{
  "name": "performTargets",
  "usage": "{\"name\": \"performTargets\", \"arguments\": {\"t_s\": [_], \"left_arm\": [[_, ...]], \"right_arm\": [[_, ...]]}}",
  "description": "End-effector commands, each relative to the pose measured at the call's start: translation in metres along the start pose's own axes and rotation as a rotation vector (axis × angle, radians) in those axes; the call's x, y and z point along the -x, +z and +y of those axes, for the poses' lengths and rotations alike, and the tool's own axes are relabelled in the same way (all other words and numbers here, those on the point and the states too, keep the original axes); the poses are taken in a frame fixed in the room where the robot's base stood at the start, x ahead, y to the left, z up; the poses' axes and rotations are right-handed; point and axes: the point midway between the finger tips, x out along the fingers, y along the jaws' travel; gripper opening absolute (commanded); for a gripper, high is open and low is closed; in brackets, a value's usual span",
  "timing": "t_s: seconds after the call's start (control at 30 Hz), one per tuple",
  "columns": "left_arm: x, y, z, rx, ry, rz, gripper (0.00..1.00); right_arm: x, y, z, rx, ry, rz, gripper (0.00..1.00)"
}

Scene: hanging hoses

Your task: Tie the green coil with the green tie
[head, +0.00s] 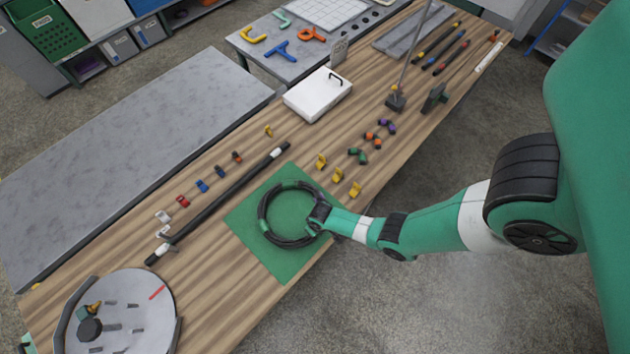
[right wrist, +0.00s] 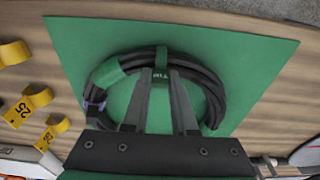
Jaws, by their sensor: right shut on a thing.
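The coil (head: 264,225) is a black hose ring with green parts, lying flat on a green mat (head: 285,262). It also shows in the right wrist view (right wrist: 213,88). My right gripper (head: 318,213) is at the coil's right side. In the right wrist view its fingertips (right wrist: 163,74) close on a green band with a small label, which looks like the green tie (right wrist: 161,60). The band lies across the hose strands; its underside is hidden. A wider green sleeve (right wrist: 107,73) is on the coil beside it. My left gripper is out of view.
Small green pieces (head: 357,156), orange pieces (head: 373,140) and yellow numbered markers (head: 338,175) lie beyond the mat. A long black bar (head: 225,198) lies left of it. A round grey plate (head: 135,315) is at the lower left. A white box (head: 317,97) stands behind.

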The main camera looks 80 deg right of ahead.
Motion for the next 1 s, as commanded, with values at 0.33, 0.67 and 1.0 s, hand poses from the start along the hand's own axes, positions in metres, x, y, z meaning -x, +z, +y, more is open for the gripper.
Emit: {"name": "performTargets", "arguments": {"t_s": [0.33,0.67,1.0], "left_arm": [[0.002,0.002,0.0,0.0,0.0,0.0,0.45],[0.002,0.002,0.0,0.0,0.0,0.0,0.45],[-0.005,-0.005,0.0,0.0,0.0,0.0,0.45]], "right_arm": [[-0.003,0.0,0.0,0.0,0.0,0.0,0.0],[-0.003,0.0,0.0,0.0,0.0,0.0,0.6],[0.007,-0.001,0.0,0.001,0.0,0.0,0.6]]}}
